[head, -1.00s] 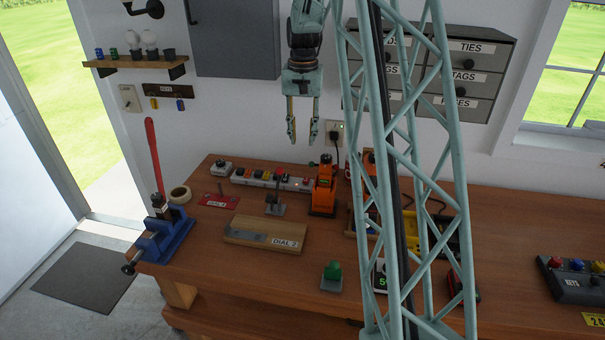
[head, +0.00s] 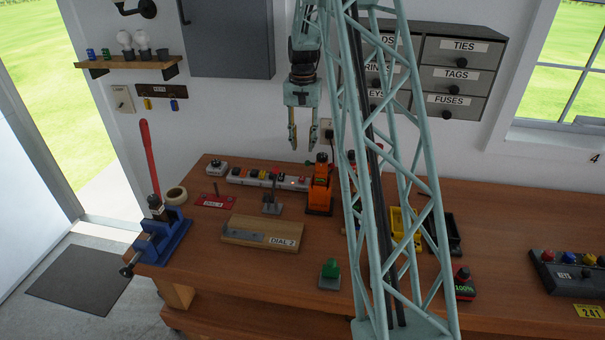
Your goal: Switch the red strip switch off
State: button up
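A white power strip (head: 296,184) lies near the back edge of the wooden bench, by the wall. Several small coloured switches sit along it. A red one (head: 276,173) shows around its middle; its on or off position is too small to tell. My gripper (head: 302,143) hangs fingers down above the strip's right end, clear of it. Its two fingers are apart with nothing between them.
An orange device (head: 319,190) stands right of the strip. A small lever stand (head: 271,203), a red plate (head: 215,201) and a wooden DIAL 2 block (head: 262,233) lie in front. A wall outlet (head: 327,130) is close behind my gripper.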

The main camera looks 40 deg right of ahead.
aim_at(303, 177)
jog(key=shift+f, duration=0.1)
jog(key=shift+f, duration=6.8)
jog(key=shift+c, duration=0.2)
jog(key=c, duration=0.8)
